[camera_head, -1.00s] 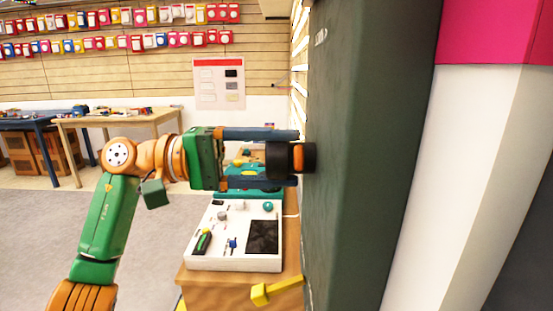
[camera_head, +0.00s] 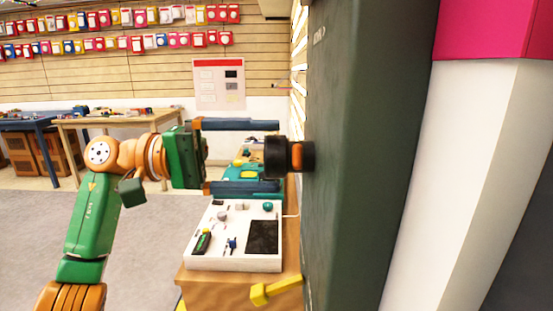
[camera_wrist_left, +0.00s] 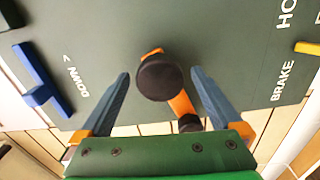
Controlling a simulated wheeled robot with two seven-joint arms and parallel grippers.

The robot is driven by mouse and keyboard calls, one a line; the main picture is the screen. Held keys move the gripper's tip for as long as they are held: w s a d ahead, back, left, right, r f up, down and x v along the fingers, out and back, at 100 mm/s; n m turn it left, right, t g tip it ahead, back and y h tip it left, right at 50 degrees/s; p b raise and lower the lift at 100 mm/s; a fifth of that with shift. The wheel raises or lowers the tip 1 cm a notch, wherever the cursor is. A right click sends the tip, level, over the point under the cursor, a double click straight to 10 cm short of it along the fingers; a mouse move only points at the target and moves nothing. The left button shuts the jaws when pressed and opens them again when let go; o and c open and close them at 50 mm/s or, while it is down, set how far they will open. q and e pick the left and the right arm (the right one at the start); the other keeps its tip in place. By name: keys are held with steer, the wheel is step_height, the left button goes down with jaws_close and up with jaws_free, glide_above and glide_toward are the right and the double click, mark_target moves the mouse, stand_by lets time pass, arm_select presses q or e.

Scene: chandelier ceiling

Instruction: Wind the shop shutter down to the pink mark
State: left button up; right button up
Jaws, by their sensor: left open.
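A crank with a black knob (camera_head: 277,157) and an orange part (camera_head: 297,156) sticks out from the dark green panel (camera_head: 370,150). The wrist view shows the knob (camera_wrist_left: 160,77) and its orange arm (camera_wrist_left: 184,106). My left gripper (camera_head: 279,156) is open, one finger above the knob and one below in the head view. Its fingertips reach only about the knob's outer end. In the wrist view the knob shows between the spread fingers (camera_wrist_left: 160,73), with gaps on both sides. I cannot make out the shutter or a sure pink mark. My right gripper is out of view.
The panel carries the words DOWN (camera_wrist_left: 78,82) and BRAKE (camera_wrist_left: 283,82), with a blue lever (camera_wrist_left: 42,85) at left. A white column with a pink top (camera_head: 490,30) stands right.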

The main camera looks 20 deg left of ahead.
arm_select(q)
steer(key=v, duration=0.4)
steer(key=shift+s+a, duration=0.1)
steer(key=shift+a, duration=0.2)
steer(key=d+n+p, duration=0.1)
steer(key=n+p, duration=0.5)
steer(key=w+d+n+p, duration=0.1)
steer(key=d+n+p, duration=0.1)
steer(key=n+p, duration=0.4)
steer(key=w+d+n+p, duration=0.1)
steer(key=d+n+p, duration=0.1)
steer(key=n+p, duration=0.4)
steer(key=shift+d+f+p, duration=0.25)
steer(key=shift+f+p, duration=0.15)
steer(key=shift+p, duration=0.3)
steer(key=shift+a, duration=0.1)
jaws_close()
